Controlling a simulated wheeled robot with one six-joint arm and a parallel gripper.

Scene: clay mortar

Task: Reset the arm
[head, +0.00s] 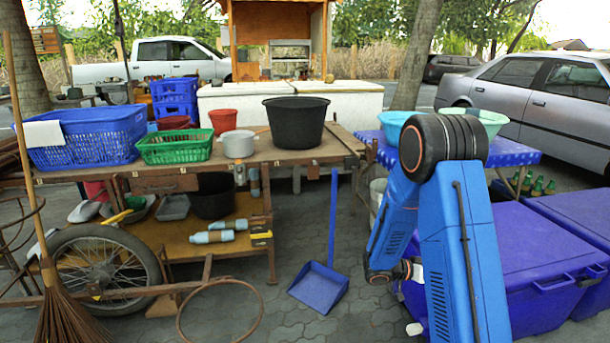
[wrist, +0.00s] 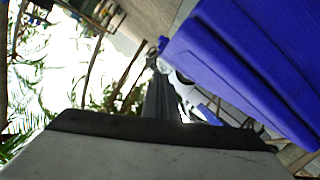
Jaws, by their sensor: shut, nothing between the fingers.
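My blue arm (head: 458,230) is folded at the right of the head view, with its black elbow joint raised at the top. Its lower links hang in front of the purple chest. My gripper (wrist: 160,88) shows in the wrist view as dark narrow fingers beyond the grey wrist housing. The fingers are together, with nothing seen between them. In the head view the gripper cannot be made out clearly behind the arm links.
A purple chest (head: 550,245) stands right beside my arm. A wooden cart table (head: 290,152) at left holds a black pot (head: 296,122), a green basket (head: 176,147) and a blue basket (head: 88,136). A blue dustpan (head: 319,287) stands on the paving, which is mostly open in the middle.

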